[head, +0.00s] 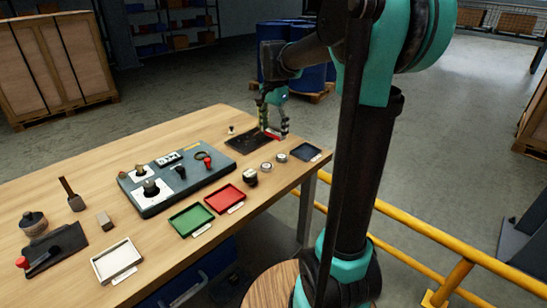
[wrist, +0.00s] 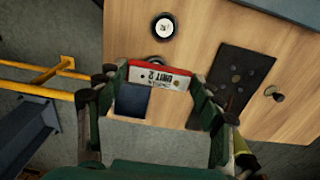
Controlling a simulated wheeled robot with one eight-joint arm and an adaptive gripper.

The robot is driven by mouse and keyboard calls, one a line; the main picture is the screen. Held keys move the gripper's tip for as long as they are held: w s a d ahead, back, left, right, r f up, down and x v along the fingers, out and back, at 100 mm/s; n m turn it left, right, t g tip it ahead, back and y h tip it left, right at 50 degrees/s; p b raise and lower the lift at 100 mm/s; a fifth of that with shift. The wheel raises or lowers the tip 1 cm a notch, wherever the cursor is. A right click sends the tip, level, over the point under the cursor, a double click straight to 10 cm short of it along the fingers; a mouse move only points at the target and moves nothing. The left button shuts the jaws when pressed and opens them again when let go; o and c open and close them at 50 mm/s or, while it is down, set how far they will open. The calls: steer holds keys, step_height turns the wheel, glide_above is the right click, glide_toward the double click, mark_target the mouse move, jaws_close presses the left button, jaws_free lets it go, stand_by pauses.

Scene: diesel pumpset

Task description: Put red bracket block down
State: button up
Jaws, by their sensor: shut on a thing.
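The red bracket block (wrist: 148,70) is between the fingers of my gripper (wrist: 164,76) in the wrist view, with a white label reading "UNIT 2" on it. In the head view my gripper (head: 272,122) is at the far right end of the wooden table and is shut on the red block (head: 272,134). The block is beside or over the right edge of a dark flat plate (head: 247,141); I cannot tell whether it touches the table. The plate also shows in the wrist view (wrist: 240,68), right of my fingers.
A dark blue tray (head: 305,152) lies near the table corner, partly behind the block in the wrist view (wrist: 131,103). Round pieces (head: 266,167) stand near it. A small knob (head: 230,130) is beyond the plate. Red (head: 224,198) and green (head: 191,220) trays lie nearer. A yellow rail (head: 415,228) runs alongside.

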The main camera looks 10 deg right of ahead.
mark_target(274, 137)
step_height(274, 137, down, 12)
steer(key=shift+r, duration=0.25)
steer(key=shift+f, duration=0.1)
steer(key=o, duration=1.3)
steer(key=shift+c, duration=0.2)
step_height(274, 137, up, 11)
steer(key=shift+r, duration=0.1)
steer(key=shift+o, duration=0.5)
steer(key=r, duration=0.6)
steer(key=shift+s, duration=0.25)
step_height(274, 137, down, 12)
steer(key=shift+r, duration=0.1)
steer(key=shift+w+a+f, duration=0.1)
steer(key=shift+a+f, duration=0.05)
steer(key=shift+f, duration=2.6)
